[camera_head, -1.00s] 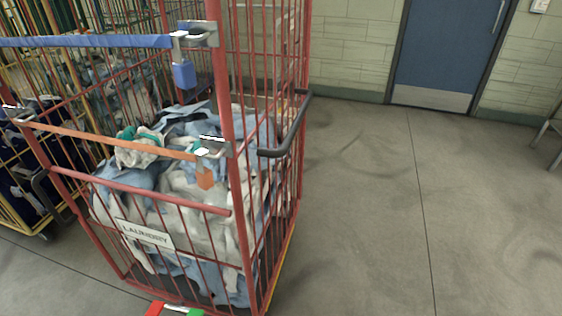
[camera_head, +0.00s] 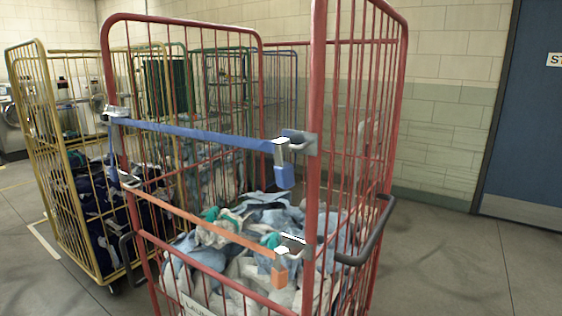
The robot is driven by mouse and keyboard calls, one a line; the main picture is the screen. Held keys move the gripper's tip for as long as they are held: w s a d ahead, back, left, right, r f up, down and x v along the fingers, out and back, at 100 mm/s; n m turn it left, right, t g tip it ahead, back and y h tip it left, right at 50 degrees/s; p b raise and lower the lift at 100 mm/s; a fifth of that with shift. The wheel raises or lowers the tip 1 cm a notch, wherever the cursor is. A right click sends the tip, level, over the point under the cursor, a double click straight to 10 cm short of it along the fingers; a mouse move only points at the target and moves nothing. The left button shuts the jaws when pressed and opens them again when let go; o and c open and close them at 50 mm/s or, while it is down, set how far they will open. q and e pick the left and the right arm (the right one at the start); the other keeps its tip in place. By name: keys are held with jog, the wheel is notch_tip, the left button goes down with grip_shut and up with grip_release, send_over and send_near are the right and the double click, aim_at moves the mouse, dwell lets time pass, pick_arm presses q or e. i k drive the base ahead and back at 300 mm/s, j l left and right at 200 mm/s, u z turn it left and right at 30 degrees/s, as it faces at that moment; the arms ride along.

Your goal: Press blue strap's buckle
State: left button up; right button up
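A blue strap (camera_head: 200,134) runs across the upper front of a red cage trolley (camera_head: 316,120). Its metal buckle (camera_head: 281,152) is at the strap's right end, by the right front post, with a blue tab (camera_head: 284,176) hanging under it. The strap's left end meets a metal fitting (camera_head: 116,113) on the left post. An orange strap (camera_head: 205,219) runs lower across the same front, with its own buckle (camera_head: 281,252) and orange tab (camera_head: 279,274) at the right. Neither of my grippers is in view.
The trolley holds a heap of blue and white laundry (camera_head: 240,270). A black handle (camera_head: 372,236) sticks out at its right. A yellow cage trolley (camera_head: 62,170) stands at the left. Bare floor (camera_head: 455,265) lies at the right, before a blue door (camera_head: 535,120).

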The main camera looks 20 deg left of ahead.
aim_at(104, 117)
jog(key=u, duration=1.6)
